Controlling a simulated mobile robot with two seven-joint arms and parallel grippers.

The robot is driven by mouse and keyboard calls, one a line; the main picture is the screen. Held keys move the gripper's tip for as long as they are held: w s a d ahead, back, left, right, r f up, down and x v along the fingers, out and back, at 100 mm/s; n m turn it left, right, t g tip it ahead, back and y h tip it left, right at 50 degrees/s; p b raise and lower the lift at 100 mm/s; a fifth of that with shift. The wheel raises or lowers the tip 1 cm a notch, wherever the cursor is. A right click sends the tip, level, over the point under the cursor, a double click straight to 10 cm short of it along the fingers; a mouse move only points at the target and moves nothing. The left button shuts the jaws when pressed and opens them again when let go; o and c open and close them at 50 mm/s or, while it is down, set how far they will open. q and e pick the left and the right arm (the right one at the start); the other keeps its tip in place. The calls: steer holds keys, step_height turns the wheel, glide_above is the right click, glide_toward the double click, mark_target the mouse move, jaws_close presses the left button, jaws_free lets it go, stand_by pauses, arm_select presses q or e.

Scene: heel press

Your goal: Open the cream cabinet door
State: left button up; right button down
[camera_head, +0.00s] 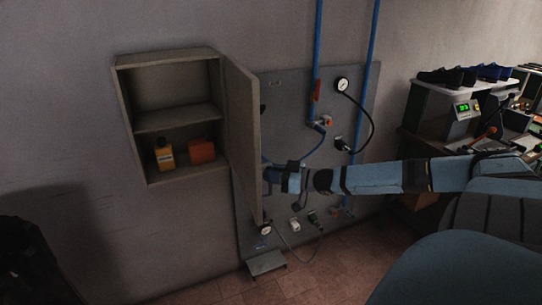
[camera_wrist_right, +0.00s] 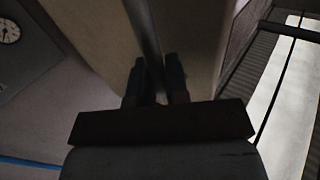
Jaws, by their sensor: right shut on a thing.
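The cream cabinet (camera_head: 165,55) hangs on the wall left of centre in the head view. Its door (camera_head: 243,135) stands swung well out on the right side, so the shelves inside show. My right gripper (camera_head: 270,175) is at the door's right-hand face, partly hidden by the door's edge. In the right wrist view, the fingers (camera_wrist_right: 156,85) are shut on a dark upright bar (camera_wrist_right: 146,35), apparently the door handle, in front of the cream door panel (camera_wrist_right: 195,40). My left gripper is not in view.
A yellow bottle (camera_head: 164,153) and an orange box (camera_head: 202,151) stand on the cabinet's lower shelf. Right of the door is a grey wall panel (camera_head: 365,95) with blue pipes, hoses and a gauge (camera_head: 342,85). A bench with shoes and a machine (camera_head: 466,110) stands at the right.

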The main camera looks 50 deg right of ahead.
steer(key=shift+w+d+r, duration=0.1)
steer(key=shift+r, duration=0.2)
steer(key=c, duration=1.3)
jaws_free()
steer(key=shift+o, duration=0.8)
steer(key=shift+w+f, duration=0.15)
steer(key=shift+f, duration=0.1)
steer(key=p+v, duration=0.5)
steer(key=v, duration=0.8)
steer(key=shift+s, duration=0.4)
